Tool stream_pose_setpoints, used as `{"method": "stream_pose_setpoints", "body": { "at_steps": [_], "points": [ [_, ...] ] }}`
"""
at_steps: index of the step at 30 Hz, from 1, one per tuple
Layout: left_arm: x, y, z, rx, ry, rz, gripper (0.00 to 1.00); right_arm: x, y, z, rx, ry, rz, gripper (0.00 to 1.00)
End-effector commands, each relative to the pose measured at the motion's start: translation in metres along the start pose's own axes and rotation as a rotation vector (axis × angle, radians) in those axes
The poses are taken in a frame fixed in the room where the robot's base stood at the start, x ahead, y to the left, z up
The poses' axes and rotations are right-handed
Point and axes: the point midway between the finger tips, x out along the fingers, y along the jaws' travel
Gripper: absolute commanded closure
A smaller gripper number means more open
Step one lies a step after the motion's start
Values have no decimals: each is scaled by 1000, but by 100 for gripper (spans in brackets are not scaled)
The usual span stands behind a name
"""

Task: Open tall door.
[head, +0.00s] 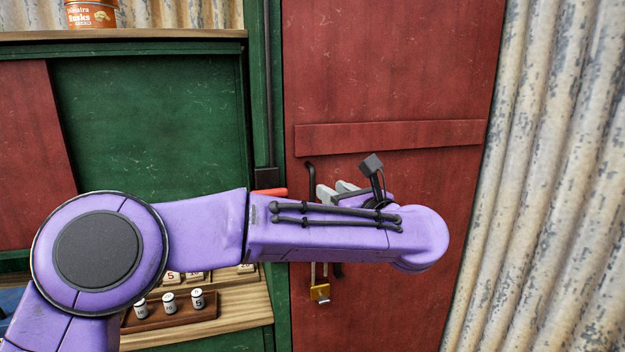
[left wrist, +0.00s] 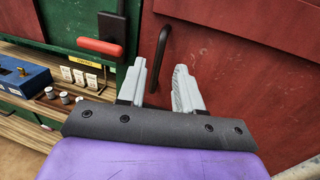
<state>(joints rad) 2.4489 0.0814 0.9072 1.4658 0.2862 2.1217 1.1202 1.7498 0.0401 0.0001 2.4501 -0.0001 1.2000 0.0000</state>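The tall red door (head: 390,85) fills the right of the head view and looks shut against its green frame. Its black bar handle (head: 309,170) is upright near the door's left edge, partly hidden behind my arm. My left gripper (head: 332,190) is in front of the door beside the handle, fingers pointing left in the head view. In the left wrist view the gripper (left wrist: 160,68) is open, and the handle (left wrist: 162,45) shows in the gap between the fingers. I cannot tell whether it lies within their reach. No contact is visible. My right gripper is not in view.
A red lever (left wrist: 100,46) sits on the green frame left of the door. A brass padlock (head: 320,292) hangs below my arm. Corrugated metal (head: 545,180) stands at the right.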

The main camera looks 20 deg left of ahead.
Motion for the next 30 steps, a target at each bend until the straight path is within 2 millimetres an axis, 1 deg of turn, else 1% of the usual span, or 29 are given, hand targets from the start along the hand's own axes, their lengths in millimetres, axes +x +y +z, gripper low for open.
{"method": "stream_pose_setpoints", "body": {
  "at_steps": [1,6,9,12,16,23,26,27,30],
  "points": [
    [11,1,2,5,4,4,65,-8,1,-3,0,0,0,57],
    [50,1,4,9,3,3,65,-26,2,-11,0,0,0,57],
    [71,1,3,10,2,3,65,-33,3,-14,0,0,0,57],
    [85,0,2,10,1,2,65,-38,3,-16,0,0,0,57],
    [94,0,-1,12,-1,0,65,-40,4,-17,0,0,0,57],
    [95,0,-2,12,-2,-1,65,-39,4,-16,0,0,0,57],
    [95,0,-2,13,-2,-1,95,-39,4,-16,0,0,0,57],
    [95,0,-2,13,-2,-1,100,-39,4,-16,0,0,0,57],
    [95,0,-2,13,-2,-1,100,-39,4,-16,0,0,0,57]
  ]
}}
